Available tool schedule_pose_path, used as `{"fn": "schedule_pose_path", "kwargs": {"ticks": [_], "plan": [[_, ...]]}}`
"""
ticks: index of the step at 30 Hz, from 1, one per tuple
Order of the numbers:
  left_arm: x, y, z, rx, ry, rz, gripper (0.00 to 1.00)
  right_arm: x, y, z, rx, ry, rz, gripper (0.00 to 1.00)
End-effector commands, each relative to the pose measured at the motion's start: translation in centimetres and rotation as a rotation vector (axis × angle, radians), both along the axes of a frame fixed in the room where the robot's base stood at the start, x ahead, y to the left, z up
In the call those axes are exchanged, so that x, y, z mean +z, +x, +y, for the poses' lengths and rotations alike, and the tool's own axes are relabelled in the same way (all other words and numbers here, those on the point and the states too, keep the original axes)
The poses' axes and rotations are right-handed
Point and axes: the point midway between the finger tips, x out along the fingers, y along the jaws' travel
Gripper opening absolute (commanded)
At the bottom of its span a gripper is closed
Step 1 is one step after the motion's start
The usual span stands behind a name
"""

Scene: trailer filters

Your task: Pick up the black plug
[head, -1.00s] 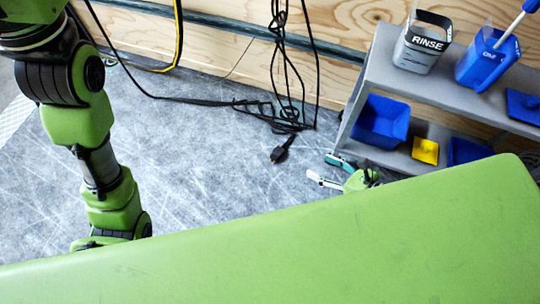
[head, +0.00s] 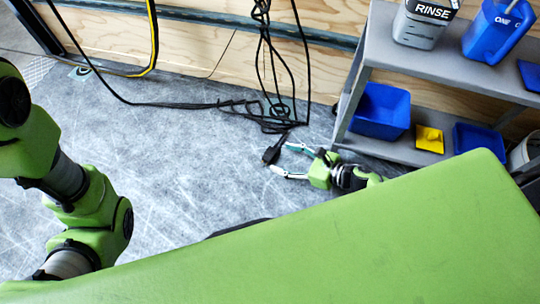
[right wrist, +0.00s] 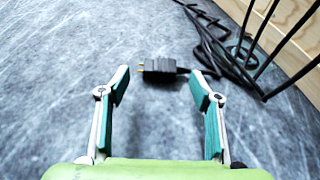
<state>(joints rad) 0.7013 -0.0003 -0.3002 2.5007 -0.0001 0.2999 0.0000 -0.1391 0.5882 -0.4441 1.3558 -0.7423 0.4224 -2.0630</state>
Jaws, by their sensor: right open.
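The black plug (head: 271,155) lies on the grey floor at the end of a black cable. In the right wrist view the black plug (right wrist: 160,67) lies sideways, its metal prongs pointing left and its cable leaving to the right. My right gripper (head: 278,161) is open and low over the floor, its fingers pointing left at the plug. In the right wrist view my right gripper (right wrist: 160,85) has its two fingers wide apart. The plug shows just beyond the gap between the fingertips, and nothing is between the fingers. My left gripper is not in view; only my left arm shows.
Tangled black cable (head: 270,115) hangs down the wooden wall (head: 200,45) and piles on the floor behind the plug. A grey shelf (head: 425,72) with blue bins (head: 380,112), a RINSE container (head: 425,22) and a yellow item (head: 429,139) stands at right. The floor (head: 170,160) to the left is open.

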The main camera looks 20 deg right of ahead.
Motion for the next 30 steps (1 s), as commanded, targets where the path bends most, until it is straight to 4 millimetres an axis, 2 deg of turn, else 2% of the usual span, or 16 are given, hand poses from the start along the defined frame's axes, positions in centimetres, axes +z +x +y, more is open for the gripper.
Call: {"fn": "schedule_pose_path", "kwargs": {"ticks": [6,11,19,24,30], "plan": [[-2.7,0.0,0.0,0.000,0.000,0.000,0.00,-1.6,2.2,1.8,0.003,0.000,-0.004,0.58],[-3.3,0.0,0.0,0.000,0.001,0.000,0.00,-1.9,3.4,2.8,0.001,0.000,-0.003,0.58],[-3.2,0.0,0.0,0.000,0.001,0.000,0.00,-1.9,3.5,3.0,0.000,0.000,0.000,0.58],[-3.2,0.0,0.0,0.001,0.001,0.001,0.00,-1.9,3.5,3.0,0.000,0.000,0.000,0.17],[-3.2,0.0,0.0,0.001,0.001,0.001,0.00,-1.8,3.5,3.0,0.000,0.001,-0.001,0.17]]}}
